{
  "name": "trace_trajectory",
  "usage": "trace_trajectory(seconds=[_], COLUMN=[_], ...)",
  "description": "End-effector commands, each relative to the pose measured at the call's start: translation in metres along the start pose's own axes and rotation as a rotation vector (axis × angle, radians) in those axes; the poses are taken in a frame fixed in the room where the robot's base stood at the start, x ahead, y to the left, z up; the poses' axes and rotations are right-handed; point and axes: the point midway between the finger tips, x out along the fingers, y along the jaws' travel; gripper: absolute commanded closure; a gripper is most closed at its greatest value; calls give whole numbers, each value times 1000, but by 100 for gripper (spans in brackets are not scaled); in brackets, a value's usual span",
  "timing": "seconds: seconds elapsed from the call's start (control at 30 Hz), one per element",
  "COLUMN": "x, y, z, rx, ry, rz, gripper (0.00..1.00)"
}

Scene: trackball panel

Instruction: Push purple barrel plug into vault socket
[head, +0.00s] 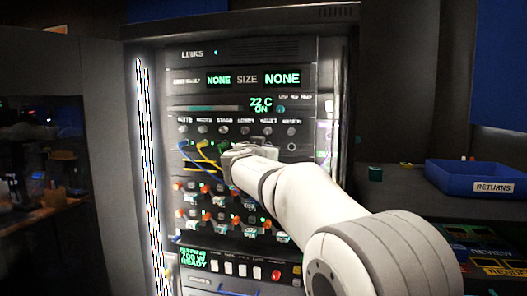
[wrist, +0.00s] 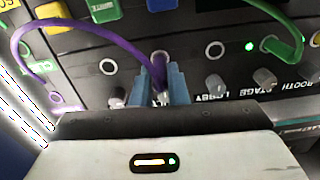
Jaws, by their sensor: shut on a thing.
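My gripper (wrist: 162,80) is shut on the purple barrel plug (wrist: 160,58), whose purple cable (wrist: 110,24) arcs up and left in the wrist view. The plug's end lies over a socket in the panel row, between a bare socket (wrist: 108,66) and another bare socket (wrist: 216,48) above the LOBBY label. By its place beside LOBBY, this looks like the vault socket; its label is hidden by my gripper. I cannot tell how deep the plug sits. In the head view my gripper (head: 238,152) is at the rack's socket row, below the VAULT label (head: 268,120), hiding the plug.
A green cable (wrist: 275,15) ends at a plug right of my gripper, near a lit green lamp. Small knobs (wrist: 216,82) stick out close to my fingers. Blue and yellow cables (head: 205,160) hang left. A blue RETURNS bin (head: 475,176) stands at the right.

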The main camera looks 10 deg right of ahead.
Motion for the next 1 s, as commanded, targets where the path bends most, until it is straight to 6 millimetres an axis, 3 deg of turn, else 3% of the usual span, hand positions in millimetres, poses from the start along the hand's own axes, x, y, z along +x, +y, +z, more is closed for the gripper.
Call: trace_trajectory(seconds=[0.73, 0.77, 1.0], x=[18, 18, 18], y=[0, 0, 0], z=[0, 0, 0], rx=[1, 1, 1], ry=[1, 1, 0], rz=[0, -1, -1], gripper=[100, 84, 64])
